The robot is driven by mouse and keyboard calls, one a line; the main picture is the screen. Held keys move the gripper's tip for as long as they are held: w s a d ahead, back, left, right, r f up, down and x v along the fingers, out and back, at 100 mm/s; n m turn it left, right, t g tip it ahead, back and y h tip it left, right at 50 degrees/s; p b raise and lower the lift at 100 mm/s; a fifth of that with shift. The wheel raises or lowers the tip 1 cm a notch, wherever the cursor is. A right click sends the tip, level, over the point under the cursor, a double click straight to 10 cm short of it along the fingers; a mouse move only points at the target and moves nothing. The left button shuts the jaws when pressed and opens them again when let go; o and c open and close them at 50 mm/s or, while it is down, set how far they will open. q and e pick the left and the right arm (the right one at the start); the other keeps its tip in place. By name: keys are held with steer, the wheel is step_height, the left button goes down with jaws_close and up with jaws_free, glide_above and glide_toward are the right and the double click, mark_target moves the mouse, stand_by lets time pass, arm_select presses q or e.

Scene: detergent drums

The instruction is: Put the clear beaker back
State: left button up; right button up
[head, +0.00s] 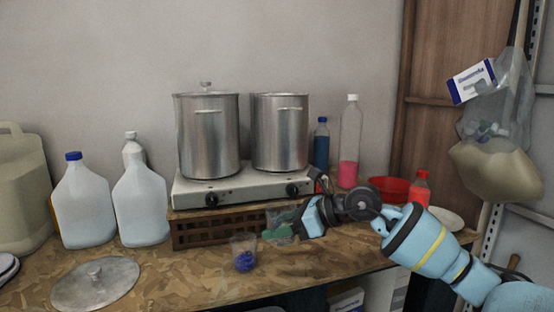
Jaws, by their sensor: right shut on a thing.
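My right gripper (298,229) reaches in from the right, in front of the hot plate, and is shut on a clear beaker (277,219) with something green at its lower part. The beaker appears tilted, and its edges are hard to make out against the brown crate. To its lower left, a small clear cup (243,243) with blue contents stands upright on the bench, apart from the gripper. The fingertips are small and partly hidden. My left gripper is not in view.
Two steel pots (208,140) stand on the hot plate (240,188), on a slatted crate (190,233). White jugs (140,205) and a round lid (95,284) are left. Bottles (349,140) and a red bowl (388,187) are right.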

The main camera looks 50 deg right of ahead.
steer(key=s+a+f+n+g+y, duration=0.1)
steer(key=s+a+f, duration=0.2)
steer(key=a, duration=0.4)
steer(key=s+a+f+n+g+y, duration=0.1)
steer(key=s+a+f+n+y, duration=0.1)
steer(key=a+f, duration=0.4)
steer(key=s+a+f+n+g+y, duration=0.1)
steer(key=s+a+f+n+y, duration=0.1)
steer(key=a, duration=0.8)
step_height(320, 180, down, 3)
steer(key=shift+s+r+g, duration=0.2)
steer(key=shift+s+g, duration=0.1)
steer(key=shift+s, duration=0.6)
